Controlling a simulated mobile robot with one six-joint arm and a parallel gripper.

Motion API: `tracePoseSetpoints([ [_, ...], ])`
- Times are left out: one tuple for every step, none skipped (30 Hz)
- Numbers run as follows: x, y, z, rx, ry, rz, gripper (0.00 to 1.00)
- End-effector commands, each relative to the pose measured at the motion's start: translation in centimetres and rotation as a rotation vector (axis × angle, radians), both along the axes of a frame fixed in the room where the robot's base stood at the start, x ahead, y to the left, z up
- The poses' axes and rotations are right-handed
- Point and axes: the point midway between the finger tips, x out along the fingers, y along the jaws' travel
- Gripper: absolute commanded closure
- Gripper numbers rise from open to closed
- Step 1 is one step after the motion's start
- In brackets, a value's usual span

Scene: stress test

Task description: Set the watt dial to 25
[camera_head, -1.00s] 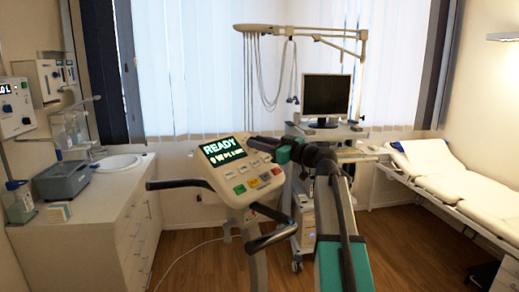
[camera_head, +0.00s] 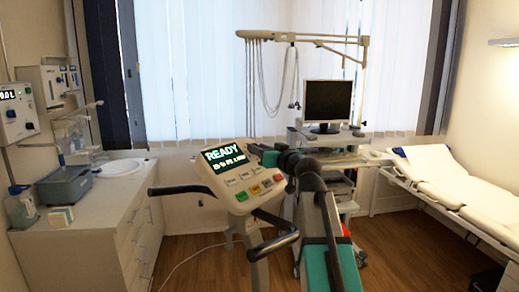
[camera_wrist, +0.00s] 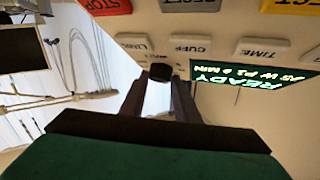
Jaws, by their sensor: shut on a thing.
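The white exercise console (camera_head: 222,192) stands in the middle of the head view, with a dark display (camera_head: 226,157) reading READY in green. A second line below starts with a watt figure, too small to read surely. In the wrist view the display (camera_wrist: 250,86) appears upside down, and its watt digits are unclear. The watt dial (camera_wrist: 160,72) is a small black knob, its end showing between my fingertips. My gripper (camera_wrist: 160,88) is shut on it. In the head view my gripper (camera_head: 256,149) reaches the console's upper right edge and hides the dial.
Coloured and grey buttons (camera_head: 242,196) sit below the display. Black handlebars (camera_head: 272,245) stick out in front of the console. A monitor cart (camera_head: 327,103) stands behind, a couch (camera_head: 450,185) on the right and a sink counter (camera_head: 85,225) on the left.

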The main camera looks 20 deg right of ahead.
Motion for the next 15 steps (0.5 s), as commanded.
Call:
tracePoseSetpoints([
  [0.02,-0.03,0.05,0.000,-0.001,-0.002,0.94],
  [0.02,-0.03,0.05,0.000,-0.001,-0.003,0.94],
  [0.02,-0.04,0.04,0.000,-0.001,-0.003,0.94],
  [0.03,-0.04,0.04,0.000,-0.001,-0.003,0.94],
  [0.03,-0.04,0.04,0.000,-0.001,-0.002,0.94],
  [0.03,-0.04,0.04,0.000,-0.001,-0.002,0.94],
  [0.03,-0.04,0.04,-0.001,-0.001,-0.002,0.94],
  [0.03,-0.04,0.03,-0.001,-0.001,-0.002,0.94],
  [0.03,-0.04,0.04,-0.001,-0.001,-0.002,0.94],
  [0.03,-0.03,0.04,-0.001,-0.001,-0.002,0.70],
  [0.03,-0.03,0.04,-0.001,-0.001,-0.002,0.65],
  [0.04,-0.03,0.03,-0.001,-0.001,-0.002,0.58],
  [0.04,-0.03,0.03,-0.001,-0.001,-0.002,0.53],
  [0.02,-0.02,0.04,-0.001,-0.001,-0.002,0.53],
  [0.02,-0.02,0.03,-0.001,-0.001,-0.001,0.53],
])
